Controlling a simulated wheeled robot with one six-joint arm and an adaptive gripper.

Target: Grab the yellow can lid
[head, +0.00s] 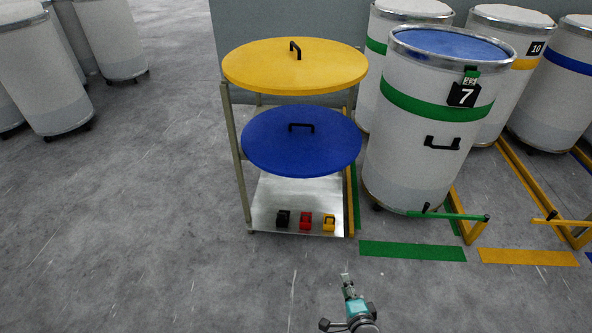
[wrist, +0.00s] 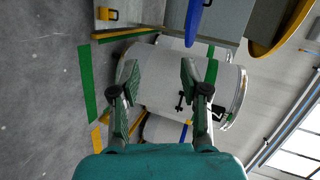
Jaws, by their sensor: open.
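The yellow can lid (head: 265,70) is a large round disc with a black handle on top, lying flat on the upper level of a metal rack (head: 234,150) in the head view. Part of it shows edge-on at the upper right of the wrist view (wrist: 262,42). A blue lid (head: 285,152) with a black handle lies on the level below. My gripper (head: 346,279) is low in the head view, in front of the rack and apart from both lids. In the wrist view its two fingers (wrist: 160,72) are spread, with nothing held between them.
A white can (head: 405,165) with a green band, blue top and number 7 stands right of the rack. More cans stand behind it and at far left. Black, red and yellow small blocks (head: 306,221) sit on the rack's base.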

